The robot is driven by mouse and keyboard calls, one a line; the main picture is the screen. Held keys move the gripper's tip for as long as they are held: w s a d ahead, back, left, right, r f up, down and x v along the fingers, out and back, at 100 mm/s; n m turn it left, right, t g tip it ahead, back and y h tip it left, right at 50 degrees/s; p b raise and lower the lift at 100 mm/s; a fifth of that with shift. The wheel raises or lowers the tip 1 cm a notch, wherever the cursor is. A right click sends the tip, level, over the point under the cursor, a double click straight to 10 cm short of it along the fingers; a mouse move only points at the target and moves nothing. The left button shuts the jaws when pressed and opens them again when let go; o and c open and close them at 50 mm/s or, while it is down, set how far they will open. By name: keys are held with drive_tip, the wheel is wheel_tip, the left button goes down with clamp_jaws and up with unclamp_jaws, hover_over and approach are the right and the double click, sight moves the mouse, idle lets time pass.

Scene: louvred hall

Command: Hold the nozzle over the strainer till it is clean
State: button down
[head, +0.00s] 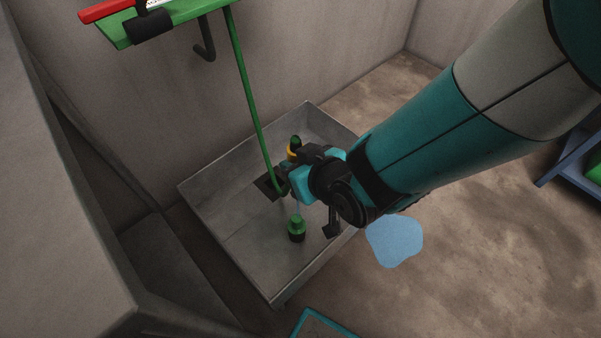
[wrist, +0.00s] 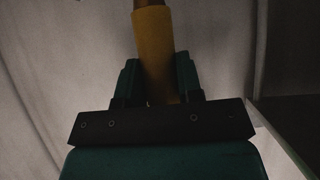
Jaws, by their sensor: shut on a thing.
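My gripper (head: 289,172) is over the grey basin, shut on the nozzle. In the wrist view the nozzle's yellow body (wrist: 154,50) stands between my two fingers (wrist: 157,85). In the head view a yellow band (head: 291,154) shows beside my gripper. A green hose (head: 253,110) runs down to the gripper. A green, dark-based piece (head: 297,229), perhaps the strainer, stands upright in the basin just below my gripper. A faint pale streak shows above it, perhaps water. Whether dirt is left on it is too small to tell.
The grey basin (head: 240,235) has raised walls and a dark square opening (head: 267,187). A green shelf (head: 168,20) with a hook (head: 206,45) hangs on the wall above. A light blue puddle (head: 395,241) lies on the floor right of the basin. A blue stand (head: 570,160) is at the right edge.

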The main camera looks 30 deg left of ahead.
drive_tip(key=shift+s+a+f, duration=0.15)
drive_tip(key=shift+s+f, duration=0.1)
drive_tip(key=shift+f, duration=0.1)
wheel_tip(320, 180, down, 6)
drive_tip(key=b, duration=0.4)
drive_tip(key=shift+r, duration=0.25)
drive_tip(key=shift+w, duration=0.1)
idle(1.1)
